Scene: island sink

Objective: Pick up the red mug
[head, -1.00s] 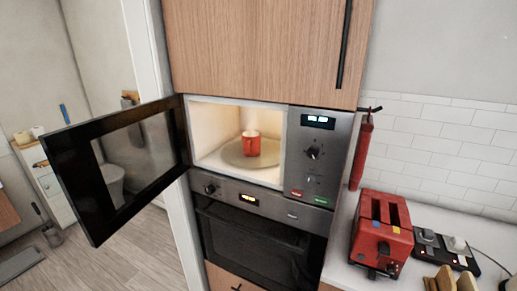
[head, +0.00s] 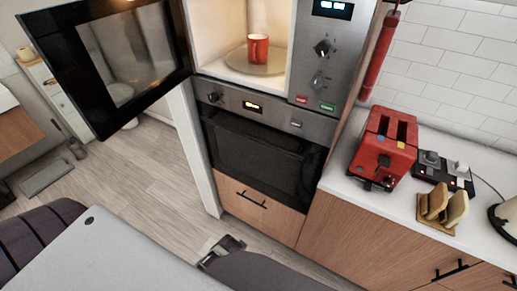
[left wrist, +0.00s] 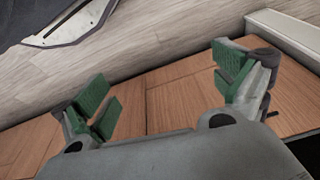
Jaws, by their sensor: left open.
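The red mug (head: 258,48) stands upright on the round glass plate (head: 238,62) inside the open microwave (head: 205,30) in the head view. It has a white inside at its rim; I cannot make out its handle. My left gripper (left wrist: 165,86) shows in the left wrist view, open and empty, its green-padded fingers wide apart. Behind it are wooden panels and floor, and no mug is in that view. In the head view the gripper is not clearly seen and is well away from the mug. My right gripper is not in view.
The microwave door (head: 108,60) stands swung open to the left. An oven (head: 262,155) is below. A red toaster (head: 385,148), a bread rack (head: 442,205) and a black switch box (head: 443,172) are on the white counter (head: 345,190) at right. Open floor (head: 150,180) lies left of the cabinet.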

